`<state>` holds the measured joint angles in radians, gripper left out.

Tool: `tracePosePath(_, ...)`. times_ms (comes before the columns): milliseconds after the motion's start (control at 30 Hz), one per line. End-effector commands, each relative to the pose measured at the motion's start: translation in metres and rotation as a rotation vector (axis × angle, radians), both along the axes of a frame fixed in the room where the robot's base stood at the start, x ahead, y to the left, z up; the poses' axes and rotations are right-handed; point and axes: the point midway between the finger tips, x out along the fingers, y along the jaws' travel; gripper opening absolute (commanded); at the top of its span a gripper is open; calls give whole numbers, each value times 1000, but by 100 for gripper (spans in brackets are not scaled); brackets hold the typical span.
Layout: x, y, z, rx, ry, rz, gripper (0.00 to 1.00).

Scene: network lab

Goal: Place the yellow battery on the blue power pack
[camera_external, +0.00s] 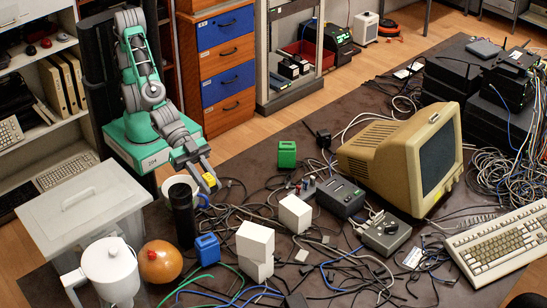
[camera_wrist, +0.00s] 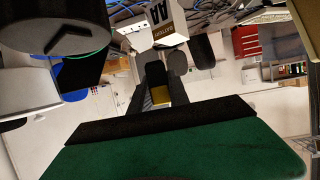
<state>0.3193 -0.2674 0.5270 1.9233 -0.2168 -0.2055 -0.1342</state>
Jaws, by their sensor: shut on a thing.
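My gripper (camera_external: 207,180) is shut on the yellow battery (camera_external: 210,179), which is small and shows between the fingers above the cluttered table. The yellow battery also shows between the dark fingers in the wrist view (camera_wrist: 160,95). The blue power pack (camera_external: 207,248) stands on the table, lower in the external view and almost straight below the gripper in the picture, apart from it. Its top looks clear. A blue patch shows at the left of the wrist view, but I cannot tell whether it is the pack.
A black cylinder (camera_external: 183,215) stands just left of the blue pack, with a white mug (camera_external: 181,183) behind it. White boxes (camera_external: 255,241) stand to the right. An orange ball (camera_external: 160,262), a white jug (camera_external: 109,272) and a green pack (camera_external: 287,154) are around. Loose cables cover much of the table.

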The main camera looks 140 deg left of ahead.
Motion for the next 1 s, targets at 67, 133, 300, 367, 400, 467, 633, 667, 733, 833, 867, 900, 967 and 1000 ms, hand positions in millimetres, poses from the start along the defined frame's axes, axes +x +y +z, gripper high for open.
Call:
tracePosePath(67, 24, -19, -2, -1, -4, -107, 0)
tracePosePath(133, 40, -37, 1, -1, -5, -227, 0)
tracePosePath(300, 63, -66, 13, 2, -2, -543, 0)
tracePosePath(367, 64, -68, 16, 2, 0, -654, 0)
tracePosePath(400, 63, -69, 18, 3, 0, -722, 0)
tracePosePath(467, 59, -68, 20, 3, 0, -814, 0)
tracePosePath(633, 42, -56, 21, 3, 1, -1018, 0)
tracePosePath(667, 39, -53, 21, 3, 0, -1044, 0)
tracePosePath(733, 32, -49, 17, -1, 2, -1095, 0)
tracePosePath(833, 31, -52, -6, -3, 5, -1091, 0)
tracePosePath(867, 31, -52, -13, -4, 4, -1092, 0)
tracePosePath(900, 31, -52, -18, -3, 3, -1091, 0)
tracePosePath(967, 31, -53, -27, -2, 2, -1091, 0)
tracePosePath(1000, 31, -52, -36, -4, 4, -1089, 0)
